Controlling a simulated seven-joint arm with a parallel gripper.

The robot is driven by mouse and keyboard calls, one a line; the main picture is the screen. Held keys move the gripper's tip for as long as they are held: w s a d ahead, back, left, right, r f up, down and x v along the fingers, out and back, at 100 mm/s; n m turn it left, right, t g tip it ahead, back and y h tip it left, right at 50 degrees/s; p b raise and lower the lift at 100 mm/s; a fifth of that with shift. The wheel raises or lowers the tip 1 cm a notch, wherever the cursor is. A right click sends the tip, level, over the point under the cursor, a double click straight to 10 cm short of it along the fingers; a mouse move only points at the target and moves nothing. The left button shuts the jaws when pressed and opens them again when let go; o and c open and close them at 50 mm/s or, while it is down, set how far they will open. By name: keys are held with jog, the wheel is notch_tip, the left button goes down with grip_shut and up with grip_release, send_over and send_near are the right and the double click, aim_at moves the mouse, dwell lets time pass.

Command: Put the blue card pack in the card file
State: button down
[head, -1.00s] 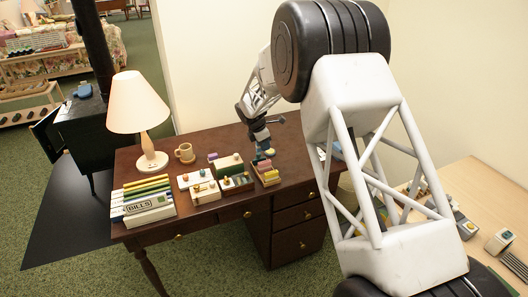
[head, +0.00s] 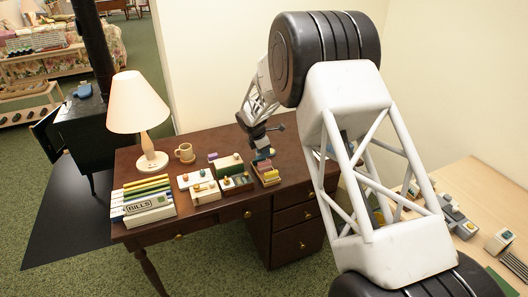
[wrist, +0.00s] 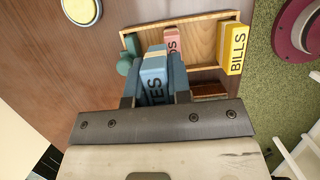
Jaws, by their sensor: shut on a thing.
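My gripper (wrist: 153,82) is shut on the blue card pack (wrist: 153,66), which has dark letters ending in "TES" partly hidden between the fingers. In the wrist view the pack is over or at the left part of the wooden card file (wrist: 198,40); I cannot tell whether it touches the file. A pink pack (wrist: 172,42) is in the file, and a yellow pack (wrist: 235,48) marked "BILLS" is at its right side. In the head view my gripper (head: 260,146) is just above the card file (head: 270,183) on the dark desk.
A green rounded object (wrist: 128,60) is close to the left finger.

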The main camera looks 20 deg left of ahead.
jog(key=shift+f, duration=0.6)
jog(key=c, duration=1.1)
grip_release()
jog(key=shift+o, duration=0.2)
jog(key=shift+r, duration=0.1)
jog(key=shift+r, duration=0.75)
jog(key=v, duration=1.1)
jog(key=shift+s+a+r, duration=0.15)
jog(key=shift+r, duration=0.1)
jog(key=shift+r, duration=0.1)
